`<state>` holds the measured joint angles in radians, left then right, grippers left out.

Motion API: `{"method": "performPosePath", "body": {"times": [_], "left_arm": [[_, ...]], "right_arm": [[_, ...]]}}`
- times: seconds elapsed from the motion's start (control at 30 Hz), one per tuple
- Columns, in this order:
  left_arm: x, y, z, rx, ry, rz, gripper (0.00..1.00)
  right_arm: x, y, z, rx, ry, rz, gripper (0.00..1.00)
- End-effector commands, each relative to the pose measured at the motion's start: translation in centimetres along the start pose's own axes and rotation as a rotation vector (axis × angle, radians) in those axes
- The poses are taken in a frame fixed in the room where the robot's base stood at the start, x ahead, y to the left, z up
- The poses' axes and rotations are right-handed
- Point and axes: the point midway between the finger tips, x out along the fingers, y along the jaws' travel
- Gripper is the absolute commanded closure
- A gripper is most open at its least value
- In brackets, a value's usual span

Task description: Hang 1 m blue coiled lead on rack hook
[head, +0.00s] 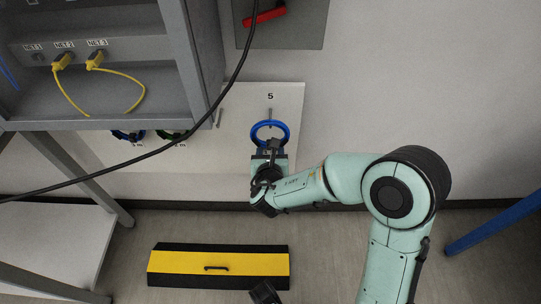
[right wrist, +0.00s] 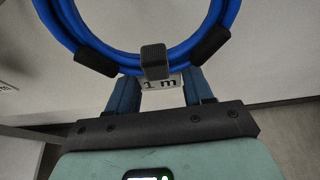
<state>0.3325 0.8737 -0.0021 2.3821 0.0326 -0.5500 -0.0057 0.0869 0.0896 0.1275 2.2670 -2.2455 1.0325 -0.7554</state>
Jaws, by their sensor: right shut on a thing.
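The blue coiled lead (head: 283,127) stands upright as a ring in front of the white rack board (head: 290,96), under the label 5. A thin hook (head: 270,112) shows at the ring's top; I cannot tell whether the ring is around it. My right gripper (head: 271,150) is shut on the lead's lower part. The right wrist view shows the blue coil (right wrist: 75,23) with black wraps and a "1 m" tag (right wrist: 161,83) between the fingers; its top is out of frame. A dark part (head: 265,292) at the head view's bottom edge may be my left gripper; its jaws cannot be made out.
An empty hook (head: 219,118) shows between. A black cable (head: 225,90) crosses the view. A yellow and black ramp (head: 180,262) lies on the floor.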

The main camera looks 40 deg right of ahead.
Motion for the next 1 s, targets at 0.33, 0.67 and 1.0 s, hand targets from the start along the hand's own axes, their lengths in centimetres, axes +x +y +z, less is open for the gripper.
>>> {"method": "performPosePath", "body": {"times": [0.33,0.67,1.0], "left_arm": [[-0.1,0.2,-0.2,0.002,0.007,0.003,0.57],[0.5,-0.4,0.5,-0.004,-0.017,-0.008,0.57],[1.4,-1.6,1.9,-0.017,-0.064,-0.029,0.57]], "right_arm": [[2.0,0.0,0.8,0.0,-0.002,-0.001,0.84],[3.4,0.0,0.7,0.0,-0.001,-0.001,0.84],[4.2,0.0,0.4,0.0,-0.002,-0.001,0.84]]}}
